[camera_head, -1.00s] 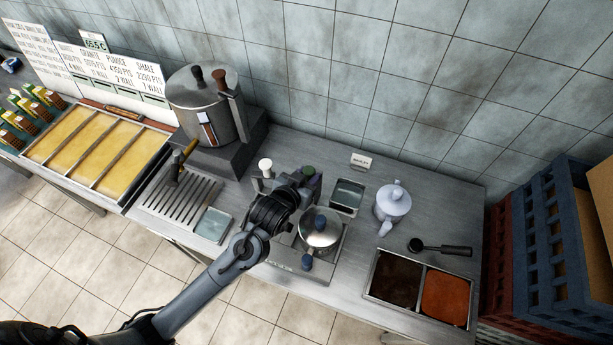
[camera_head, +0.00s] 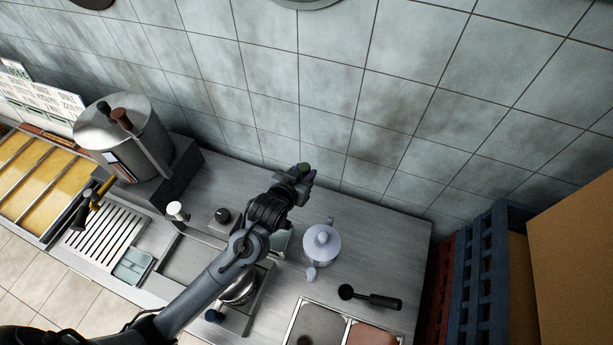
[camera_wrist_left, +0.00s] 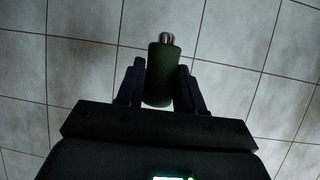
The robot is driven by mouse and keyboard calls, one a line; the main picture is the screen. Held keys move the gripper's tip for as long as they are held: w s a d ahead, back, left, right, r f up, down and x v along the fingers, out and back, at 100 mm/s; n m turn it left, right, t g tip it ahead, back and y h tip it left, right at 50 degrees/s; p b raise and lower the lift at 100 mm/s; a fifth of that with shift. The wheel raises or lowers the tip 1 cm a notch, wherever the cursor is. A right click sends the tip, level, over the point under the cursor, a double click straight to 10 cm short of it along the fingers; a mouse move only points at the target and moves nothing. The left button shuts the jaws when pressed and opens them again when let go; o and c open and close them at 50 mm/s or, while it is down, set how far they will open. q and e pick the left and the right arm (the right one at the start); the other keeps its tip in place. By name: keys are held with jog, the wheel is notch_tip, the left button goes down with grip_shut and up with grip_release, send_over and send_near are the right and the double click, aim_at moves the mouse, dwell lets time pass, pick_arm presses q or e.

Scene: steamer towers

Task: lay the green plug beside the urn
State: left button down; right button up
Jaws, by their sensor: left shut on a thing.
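My left gripper (camera_head: 300,177) is shut on the green plug and holds it up in front of the tiled wall, over the back of the counter. The green plug shows as a small green end in the head view (camera_head: 304,168). In the left wrist view the plug (camera_wrist_left: 162,75) is a dark green cylinder with a metal tip, between the two fingers (camera_wrist_left: 160,88). The urn (camera_head: 140,145) is a large steel cylinder on a dark block at the left, well apart from the gripper. My right gripper is not in view.
A pale teapot (camera_head: 322,246) stands right of my arm. A black ladle (camera_head: 370,297) lies near it. A steel pot (camera_head: 238,290) is partly hidden by my arm. A slotted drain tray (camera_head: 105,238) lies before the urn. Blue crates (camera_head: 485,270) stand at the right.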

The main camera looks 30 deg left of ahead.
pick_arm(q)
jog(key=w+a+n+g+y, duration=0.15)
jog(key=a+n+y, duration=0.35)
jog(key=a, duration=0.7)
jog(key=w+a+n+g+y, duration=0.1)
jog(key=a+n+g+y, duration=0.3)
jog(key=a, duration=0.9)
jog(key=s+a+f+n+g+y+b, duration=0.1)
jog(key=s+a+f+n+g+y, duration=0.2)
jog(key=s+a+f+n+g, duration=0.3)
jog(key=s+d+f+n+g, duration=0.2)
jog(key=s+f+n, duration=0.2)
jog(key=s+f, duration=0.2)
jog(key=shift+s+d+g+b, duration=0.35)
jog(key=shift+s+d, duration=0.05)
jog(key=shift+s, duration=0.4)
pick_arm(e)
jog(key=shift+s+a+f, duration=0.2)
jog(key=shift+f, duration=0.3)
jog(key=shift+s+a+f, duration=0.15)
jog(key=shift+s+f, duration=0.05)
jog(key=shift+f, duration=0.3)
pick_arm(q)
jog(key=shift+r, duration=0.1)
jog(key=shift+d, duration=0.15)
